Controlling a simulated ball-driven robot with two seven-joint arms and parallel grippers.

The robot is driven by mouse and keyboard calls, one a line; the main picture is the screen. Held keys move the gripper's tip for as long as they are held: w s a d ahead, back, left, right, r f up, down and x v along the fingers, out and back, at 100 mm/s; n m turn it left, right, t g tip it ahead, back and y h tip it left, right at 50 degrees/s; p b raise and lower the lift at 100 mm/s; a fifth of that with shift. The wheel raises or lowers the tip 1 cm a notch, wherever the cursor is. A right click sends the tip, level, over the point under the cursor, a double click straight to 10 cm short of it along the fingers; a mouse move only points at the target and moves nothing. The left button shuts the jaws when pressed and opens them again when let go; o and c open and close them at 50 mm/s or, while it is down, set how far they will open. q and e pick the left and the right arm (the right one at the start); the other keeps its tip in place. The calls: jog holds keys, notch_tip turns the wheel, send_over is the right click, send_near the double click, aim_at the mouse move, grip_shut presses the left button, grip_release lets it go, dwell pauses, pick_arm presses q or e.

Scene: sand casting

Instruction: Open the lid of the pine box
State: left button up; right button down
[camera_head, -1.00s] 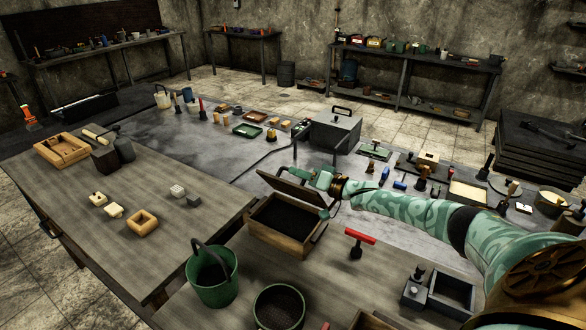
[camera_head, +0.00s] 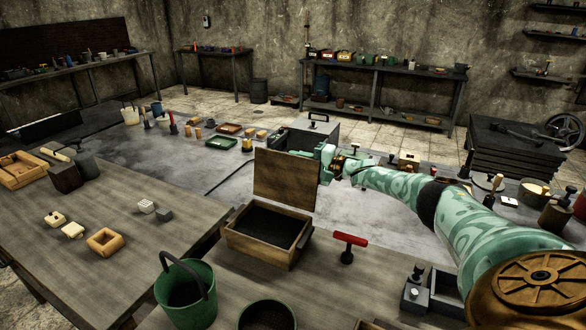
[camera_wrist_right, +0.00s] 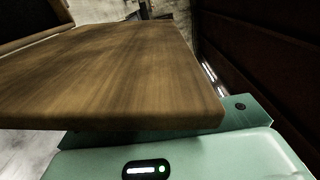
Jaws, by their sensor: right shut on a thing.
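The pine box (camera_head: 262,252) stands on the near bench, with dark contents inside. Its lid (camera_head: 284,180) stands up nearly vertical at the box's back edge, so the box is open. My right gripper (camera_head: 325,163) is at the upper right edge of the lid and shut on it. In the right wrist view the lid (camera_wrist_right: 110,75) fills much of the picture, its wooden face lying against the green gripper body. My left gripper is not in view.
A green bucket (camera_head: 187,290) and a round green container (camera_head: 267,316) stand in front of the box. A red-handled tool (camera_head: 349,243) stands to its right. A grey metal case (camera_head: 312,137) is behind the lid.

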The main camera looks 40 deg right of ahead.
jog(key=shift+w+d+f+m+b, duration=0.15)
jog(key=shift+d+f+m+b, duration=0.25)
jog(key=shift+f+b, duration=0.1)
jog(key=shift+a, duration=0.1)
jog(key=c, duration=1.5)
grip_release()
jog(key=shift+r, duration=0.1)
jog(key=p+v, duration=0.3)
jog(key=v, duration=1.3)
jog(key=shift+d+p, duration=0.2)
jog(key=shift+p, duration=0.15)
